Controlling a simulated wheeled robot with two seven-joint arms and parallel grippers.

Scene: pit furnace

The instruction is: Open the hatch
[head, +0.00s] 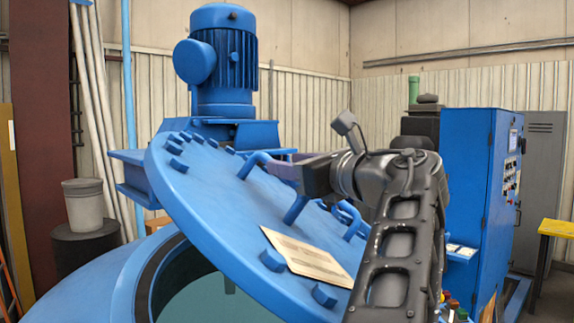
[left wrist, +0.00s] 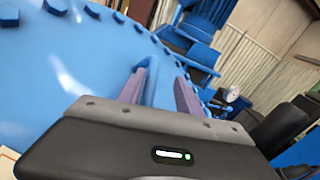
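The hatch is a large round blue lid (head: 215,205) with bolts around its rim. It stands tilted up, with a dark gap and the teal inside of the furnace (head: 195,300) showing below it. A bent blue bar handle (head: 256,162) sticks out of its face. My left gripper (head: 284,170) is at this handle. In the left wrist view, the left gripper's purple fingers (left wrist: 160,85) are apart, with the handle (left wrist: 151,85) between them, close to the left finger and clear of the right one. My right gripper is not in view.
A blue motor (head: 223,65) sits behind the lid. A blue control cabinet (head: 480,190) stands to the right, with a yellow table (head: 556,228) beyond it. A grey bucket (head: 84,204) on a dark drum is at left.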

